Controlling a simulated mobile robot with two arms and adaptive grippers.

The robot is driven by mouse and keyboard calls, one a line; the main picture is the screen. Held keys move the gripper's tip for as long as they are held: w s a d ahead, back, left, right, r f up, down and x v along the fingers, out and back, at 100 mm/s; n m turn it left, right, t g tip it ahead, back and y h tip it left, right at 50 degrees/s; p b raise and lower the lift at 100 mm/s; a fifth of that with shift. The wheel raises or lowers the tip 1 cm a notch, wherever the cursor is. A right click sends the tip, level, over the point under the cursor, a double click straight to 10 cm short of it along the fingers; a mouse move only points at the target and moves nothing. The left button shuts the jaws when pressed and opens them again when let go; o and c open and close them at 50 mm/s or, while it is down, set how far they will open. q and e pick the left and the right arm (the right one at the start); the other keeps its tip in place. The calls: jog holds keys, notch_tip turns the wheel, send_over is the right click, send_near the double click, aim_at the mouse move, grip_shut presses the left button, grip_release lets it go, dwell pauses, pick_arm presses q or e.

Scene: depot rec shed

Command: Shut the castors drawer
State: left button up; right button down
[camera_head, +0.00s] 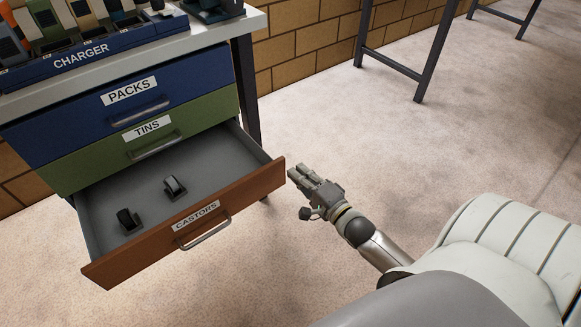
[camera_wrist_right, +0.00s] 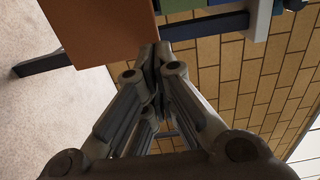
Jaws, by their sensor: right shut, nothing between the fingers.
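The castors drawer (camera_head: 243,197) is the lowest of three drawers and stands pulled out, with a brown front, a grey inside and a metal bar handle (camera_head: 204,236). Two dark castors lie in it, one near the middle (camera_head: 174,187) and one at the left (camera_head: 129,220). My right gripper (camera_head: 295,172) is shut and empty, just right of the drawer front's right end. In the right wrist view its closed fingers (camera_wrist_right: 155,52) are beside the brown drawer front (camera_wrist_right: 105,25); I cannot tell if they touch. My left gripper is not in view.
The blue packs drawer (camera_head: 60,125) and green tins drawer (camera_head: 90,165) above are shut. A blue charger rack (camera_head: 110,50) stands on the bench top (camera_head: 190,38). A dark bench leg (camera_head: 246,90) is behind the open drawer.

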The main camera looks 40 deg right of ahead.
jog(key=shift+w+f, duration=0.1)
jog(key=shift+w, duration=1.15)
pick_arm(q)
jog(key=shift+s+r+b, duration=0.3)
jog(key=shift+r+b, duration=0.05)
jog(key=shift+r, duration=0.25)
pick_arm(e)
jog(key=shift+w, duration=0.75)
